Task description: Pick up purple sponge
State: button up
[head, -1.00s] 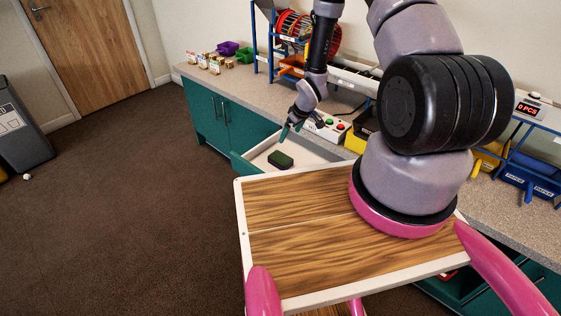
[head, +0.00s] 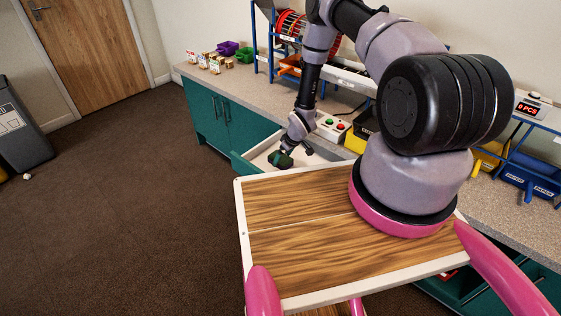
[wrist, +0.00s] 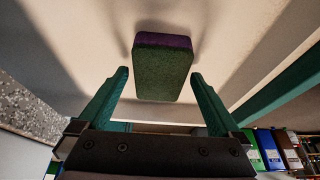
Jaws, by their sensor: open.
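The purple sponge (wrist: 163,68) has a dark green face and a purple layer; in the wrist view it lies on the pale drawer floor. In the head view the sponge (head: 281,160) sits in the open drawer (head: 262,153), partly covered by my gripper (head: 287,150). In the wrist view my gripper (wrist: 160,95) is open, with one green finger on each side of the sponge's near end. Gaps show between both fingers and the sponge, and most of it lies beyond the fingertips.
The drawer's teal front edge (wrist: 290,75) runs along the right in the wrist view. The counter (head: 235,92) above holds a control box with buttons (head: 331,127), a yellow bin (head: 355,141) and small boxes (head: 210,62).

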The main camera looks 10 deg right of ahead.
aim_at(283, 159)
jog(key=shift+w+a+f, duration=0.1)
jog(key=shift+f, duration=0.3)
jog(key=shift+c, duration=0.3)
jog(key=c, duration=1.2)
notch_tip(283, 159, up, 10)
jog(key=shift+r, duration=0.1)
